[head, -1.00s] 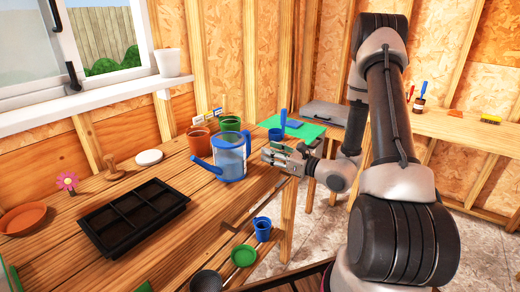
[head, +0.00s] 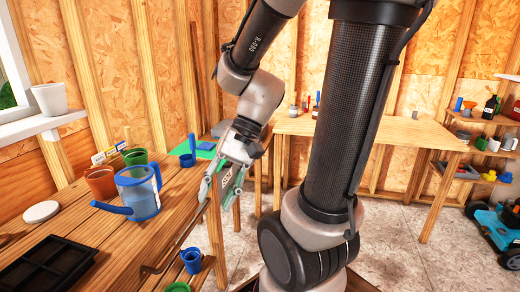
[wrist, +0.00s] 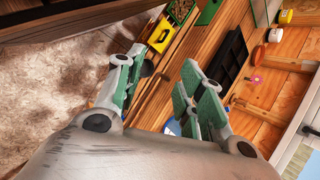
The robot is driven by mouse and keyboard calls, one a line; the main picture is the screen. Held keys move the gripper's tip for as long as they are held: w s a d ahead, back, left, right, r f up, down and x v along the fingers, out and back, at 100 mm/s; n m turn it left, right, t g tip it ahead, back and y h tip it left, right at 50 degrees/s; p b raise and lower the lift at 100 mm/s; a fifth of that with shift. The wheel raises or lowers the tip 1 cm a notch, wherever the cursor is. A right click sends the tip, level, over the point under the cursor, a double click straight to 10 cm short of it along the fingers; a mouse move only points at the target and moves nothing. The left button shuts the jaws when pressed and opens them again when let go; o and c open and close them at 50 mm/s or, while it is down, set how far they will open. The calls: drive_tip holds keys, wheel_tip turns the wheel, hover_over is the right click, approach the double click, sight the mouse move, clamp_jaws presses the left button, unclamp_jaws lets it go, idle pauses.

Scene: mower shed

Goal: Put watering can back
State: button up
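The watering can (head: 138,192), with a clear blue body, blue handle and blue spout pointing left, stands upright on the wooden bench in the head view. My gripper (head: 220,190) hangs to the right of the can, apart from it, near the bench's edge, with its fingers pointing down. In the wrist view my gripper (wrist: 160,85) has its fingers spread with nothing between their tips. A blue patch partly hidden behind the fingers there is too covered to identify.
Terracotta (head: 101,181) and green (head: 135,157) pots stand close behind the can. A black seed tray (head: 45,268) lies at the front left. A blue cup (head: 191,260) is below the bench edge. A second bench (head: 365,132) and stocked shelves (head: 490,150) are to the right.

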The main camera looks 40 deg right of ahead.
drive_tip(key=s+d+r+n+t+h, duration=0.1)
drive_tip(key=d+r+n+t+h, duration=0.3)
drive_tip(key=d, duration=0.6)
wheel_tip(320, 180, up, 4)
drive_tip(key=n+h, duration=0.1)
drive_tip(key=h, duration=0.1)
drive_tip(key=shift+s+d+f+n+t+h, duration=0.15)
drive_tip(key=shift+d+f+n+t+h, duration=0.1)
drive_tip(key=shift+d+n+t+h, duration=0.15)
idle(2.5)
